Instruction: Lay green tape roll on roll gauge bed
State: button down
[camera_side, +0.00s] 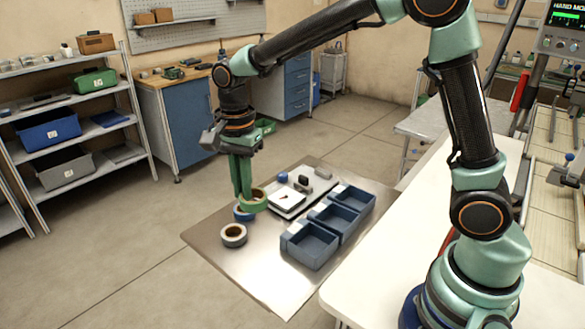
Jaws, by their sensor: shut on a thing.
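The green tape roll (254,209) is in my gripper (244,194), which points straight down. The jaws are shut on the roll at its left side. The roll is close above the metal table plate; I cannot tell the exact gap. The roll gauge bed appears to be the flat white unit with a small dial (287,201), just right of the held roll. Its near left part is close behind the roll in this view.
A blue tape roll (240,217) is partly hidden behind the green one. A pale tape roll (233,242) lies in front of it. Three blue open bins (311,251) stand in a row on the right. The plate's front (265,285) is clear.

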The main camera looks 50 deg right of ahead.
notch_tip(320, 180, up, 3)
jog(key=shift+f, duration=0.2)
jog(key=shift+w+d+r, duration=0.15)
jog(key=shift+r, duration=0.15)
jog(key=w+d+r+m, duration=0.2)
jog(key=w+d, duration=0.5)
jog(key=d, duration=0.6)
jog(key=m, duration=0.1)
send_over(322, 180)
jog(key=w+a, duration=0.3)
jog(key=f, duration=2)
jog(key=shift+w, duration=0.2)
jog(key=shift+f, duration=0.15)
jog(key=c, duration=1)
grip_release()
jog(key=shift+o, duration=0.2)
